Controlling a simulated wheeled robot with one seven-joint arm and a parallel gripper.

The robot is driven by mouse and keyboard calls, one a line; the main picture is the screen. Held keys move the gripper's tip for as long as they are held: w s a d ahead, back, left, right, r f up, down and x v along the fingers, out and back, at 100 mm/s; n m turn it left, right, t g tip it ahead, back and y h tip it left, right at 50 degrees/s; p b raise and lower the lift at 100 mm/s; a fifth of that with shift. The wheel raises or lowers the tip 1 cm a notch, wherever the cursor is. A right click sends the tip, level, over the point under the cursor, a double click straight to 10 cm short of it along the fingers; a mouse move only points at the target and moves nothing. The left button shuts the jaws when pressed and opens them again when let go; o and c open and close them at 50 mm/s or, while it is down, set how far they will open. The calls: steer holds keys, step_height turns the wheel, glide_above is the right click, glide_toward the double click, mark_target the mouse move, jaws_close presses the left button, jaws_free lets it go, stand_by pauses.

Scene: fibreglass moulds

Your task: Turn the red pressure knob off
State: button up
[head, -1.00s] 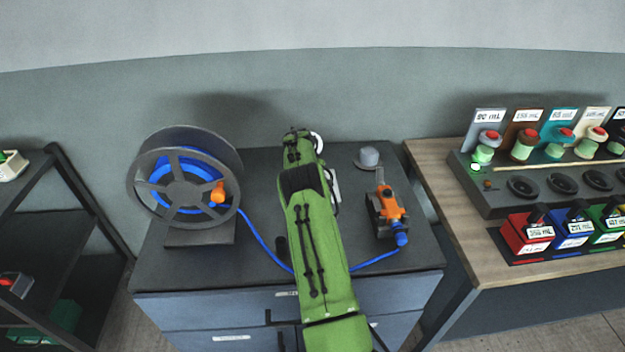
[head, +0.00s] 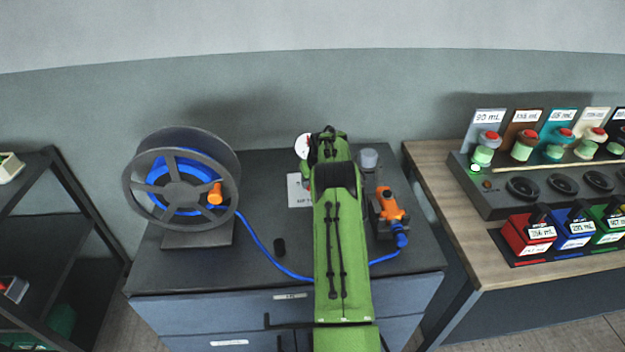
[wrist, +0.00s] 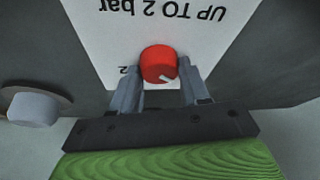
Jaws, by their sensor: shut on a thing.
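The red pressure knob (wrist: 159,63) sits between my two fingers in the wrist view, with a small white mark on its lower right edge. It stands in front of a white label (wrist: 108,32) that reads "UP TO 2 bar" upside down. My gripper (wrist: 162,70) is shut on the knob, one finger on each side. In the head view my green arm hides the knob and my fingers. Part of the label (head: 298,191) shows left of my arm, and a white round part (head: 302,147) shows above it.
A blue hose reel (head: 181,188) stands left on the dark cabinet top (head: 265,215); its hose (head: 262,246) crosses under my arm. An orange-handled fitting (head: 390,206) and a grey cap (head: 369,159) stand close right of my arm. A wooden bench (head: 440,190) with containers is further right.

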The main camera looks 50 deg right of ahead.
steer(key=shift+n, duration=0.5)
steer(key=shift+y, duration=0.3)
steer(key=o, duration=1)
steer(key=p+v, duration=0.1)
steer(key=v, duration=1.4)
steer(key=shift+s+a+r, duration=0.1)
steer(key=shift+s+r, duration=0.05)
steer(key=shift+r, duration=0.15)
